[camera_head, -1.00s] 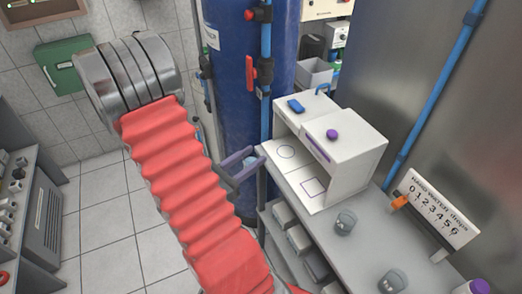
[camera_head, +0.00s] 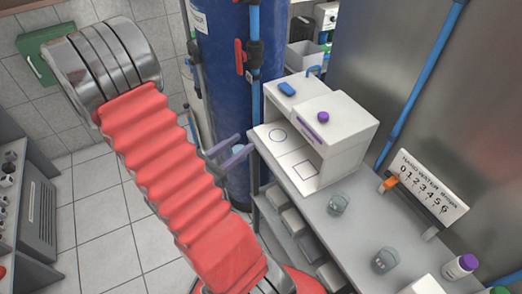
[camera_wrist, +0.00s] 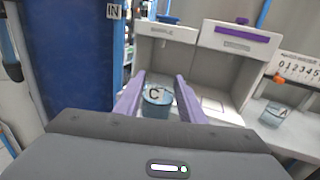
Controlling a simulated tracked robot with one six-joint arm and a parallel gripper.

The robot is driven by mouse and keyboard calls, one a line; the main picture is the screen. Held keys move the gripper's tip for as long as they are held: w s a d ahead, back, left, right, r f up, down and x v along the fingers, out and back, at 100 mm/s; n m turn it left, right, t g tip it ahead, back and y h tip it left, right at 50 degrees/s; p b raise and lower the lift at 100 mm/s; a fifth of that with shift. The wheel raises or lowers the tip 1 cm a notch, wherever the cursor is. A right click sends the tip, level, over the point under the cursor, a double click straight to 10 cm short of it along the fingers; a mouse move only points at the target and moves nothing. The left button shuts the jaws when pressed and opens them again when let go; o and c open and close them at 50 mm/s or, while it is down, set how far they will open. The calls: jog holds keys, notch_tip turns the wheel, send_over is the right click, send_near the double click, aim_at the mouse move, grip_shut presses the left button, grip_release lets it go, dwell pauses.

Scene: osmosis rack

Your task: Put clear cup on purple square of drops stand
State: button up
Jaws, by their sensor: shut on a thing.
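My gripper (camera_wrist: 160,95) has purple fingers and is shut on a clear cup (camera_wrist: 155,107) marked "C", seen between the fingers in the wrist view. In the head view my gripper (camera_head: 240,150) is at the left front edge of the drops stand, outside it; the held cup is hard to make out there. The white drops stand (camera_head: 345,138) has two bays. The left bay has a blue knob and a circle outline on its floor. The right bay has a purple knob and the purple square (camera_head: 305,170); this square also shows in the wrist view (camera_wrist: 213,105), empty.
Two more cups (camera_head: 338,203) (camera_head: 385,260) stand on the grey bench right of the stand. Behind them is a number chart (camera_head: 430,185) with an orange marker. A purple-capped bottle (camera_head: 460,266) is at lower right. A blue tank (camera_head: 222,90) stands behind my gripper.

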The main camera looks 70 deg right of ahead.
jog(key=shift+s+d+f+g, duration=0.25)
jog(key=shift+s+d+g, duration=0.1)
jog(key=shift+s, duration=0.1)
jog(key=shift+s+d+f+m+g+y, duration=0.15)
jog(key=shift+d+m+g+y, duration=0.2)
jog(key=shift+m, duration=0.25)
jog(key=a+m+g+y, duration=0.1)
jog(key=m+g+y, duration=0.1)
jog(key=y, duration=0.1)
jog(key=s+m+g+y, duration=0.1)
jog(key=m+g+y, duration=0.2)
jog(key=s+a+r+m+g+y, duration=0.1)
jog(key=m+g+y, duration=0.2)
jog(key=shift+a, duration=0.35)
jog(key=x, duration=1.7)
jog(key=shift+a+r, duration=0.1)
jog(key=shift+r, duration=0.05)
